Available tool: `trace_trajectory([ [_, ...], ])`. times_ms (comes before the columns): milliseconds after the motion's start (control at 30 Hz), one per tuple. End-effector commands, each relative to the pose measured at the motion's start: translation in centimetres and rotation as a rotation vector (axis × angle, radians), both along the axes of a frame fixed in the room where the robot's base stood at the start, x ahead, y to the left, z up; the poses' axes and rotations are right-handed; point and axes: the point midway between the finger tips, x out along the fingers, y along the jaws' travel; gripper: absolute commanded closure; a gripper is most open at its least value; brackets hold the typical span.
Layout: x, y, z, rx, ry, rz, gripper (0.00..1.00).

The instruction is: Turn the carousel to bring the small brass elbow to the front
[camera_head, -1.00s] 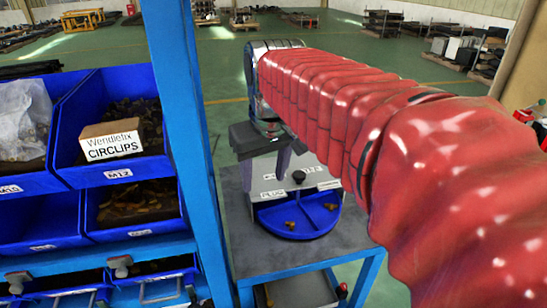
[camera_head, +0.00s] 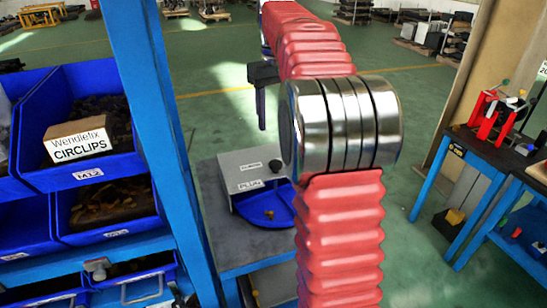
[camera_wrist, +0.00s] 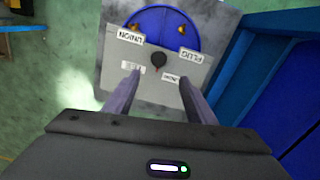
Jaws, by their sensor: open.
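The carousel is a round blue tray (camera_head: 283,203) under a grey cover with white labels (camera_head: 235,178), on a grey-topped stand. A black knob (camera_head: 274,167) rises from the cover; it also shows in the wrist view (camera_wrist: 157,60). The labels UNION and PLUG read in the wrist view. One small brass piece (camera_head: 269,214) shows in the head view, and two lie in the open tray part (camera_wrist: 182,29) in the wrist view; I cannot tell which is the elbow. My gripper (camera_wrist: 160,80) is open and empty, its fingers apart above the cover. My arm hides the tray's right side.
A blue rack with bins and a CIRCLIPS box (camera_head: 78,139) stands at the left, its blue post (camera_head: 165,150) close to the stand. A workbench (camera_head: 480,160) with red fixtures stands at the right. Green floor between stand and workbench is clear.

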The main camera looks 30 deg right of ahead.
Motion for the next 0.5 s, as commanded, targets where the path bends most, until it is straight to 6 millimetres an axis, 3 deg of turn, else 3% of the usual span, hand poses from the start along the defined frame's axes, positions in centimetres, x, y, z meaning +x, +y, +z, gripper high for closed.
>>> trace_trajectory([
  [500, 0.1, -0.32, -0.45, 0.003, 0.006, -0.001, 0.5],
])
